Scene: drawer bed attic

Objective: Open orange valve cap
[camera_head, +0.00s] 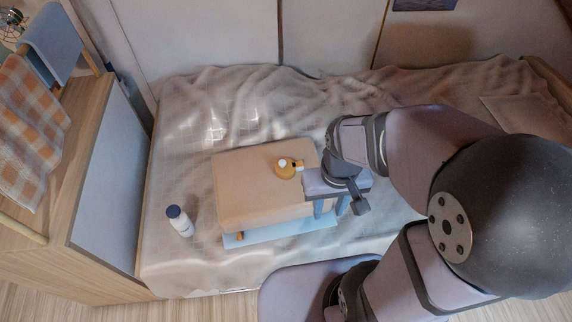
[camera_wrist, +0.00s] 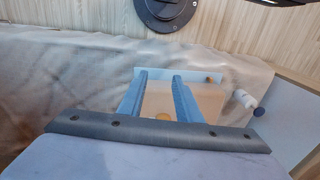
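The orange valve cap (camera_head: 286,172), with a white part and a small dark part on it, sits on top of a tan box (camera_head: 245,185) near the box's far right area. In the wrist view a bit of orange (camera_wrist: 163,116) shows low between the fingers. My gripper (camera_head: 331,208) is to the right of the cap, at the box's right side, with its fingers pointing down. In the wrist view its two blue fingers (camera_wrist: 158,75) are spread with nothing held between them. I cannot tell the exact gap between the fingers and the box.
The box rests on a light-blue board (camera_head: 285,232) with an orange knob (camera_head: 240,236) at its front. A wooden cabinet (camera_head: 100,200) is at the left.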

